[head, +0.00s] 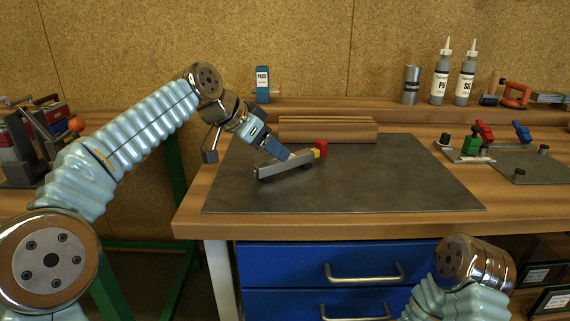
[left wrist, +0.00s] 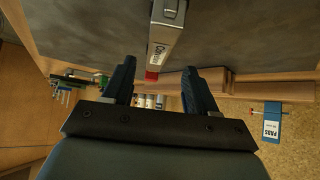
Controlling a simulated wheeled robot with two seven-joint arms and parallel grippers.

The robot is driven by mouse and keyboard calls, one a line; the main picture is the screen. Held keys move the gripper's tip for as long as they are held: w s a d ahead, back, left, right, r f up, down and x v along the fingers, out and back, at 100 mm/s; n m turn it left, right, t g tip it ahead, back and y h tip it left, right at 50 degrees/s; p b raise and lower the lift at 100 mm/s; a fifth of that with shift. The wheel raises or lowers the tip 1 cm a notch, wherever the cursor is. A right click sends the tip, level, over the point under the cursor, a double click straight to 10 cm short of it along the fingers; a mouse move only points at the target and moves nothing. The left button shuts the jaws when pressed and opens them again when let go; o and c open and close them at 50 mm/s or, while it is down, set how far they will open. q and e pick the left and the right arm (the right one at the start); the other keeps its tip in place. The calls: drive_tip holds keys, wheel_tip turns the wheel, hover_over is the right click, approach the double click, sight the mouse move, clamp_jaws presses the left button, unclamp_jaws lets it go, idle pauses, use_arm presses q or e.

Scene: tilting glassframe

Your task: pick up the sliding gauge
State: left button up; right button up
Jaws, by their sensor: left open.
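The sliding gauge (head: 285,170) is a grey bar lying on the dark mat (head: 400,190), with yellow and red at its right end. In the left wrist view the gauge (left wrist: 165,40) runs down from the top edge, its red end showing between the fingertips. My left gripper (head: 287,156) is open and tilted down at the gauge, its tips close by the bar. In the left wrist view its two fingers (left wrist: 159,66) are apart with nothing gripped. I cannot tell whether they touch the gauge. Of my right arm only a link shows; its gripper is out of view.
A brown ridged block (head: 328,129) lies behind the gauge. A blue box (head: 262,84) and bottles (head: 440,78) stand on the back ledge. Small clamps (head: 472,143) sit on a plate at the right. The mat's right and front parts are clear.

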sight(284, 165)
use_arm(q)
drive_tip(key=x, duration=0.5)
drive_tip(key=shift+s+d+f, duration=0.15)
drive_tip(key=shift+c, duration=0.4)
clamp_jaws()
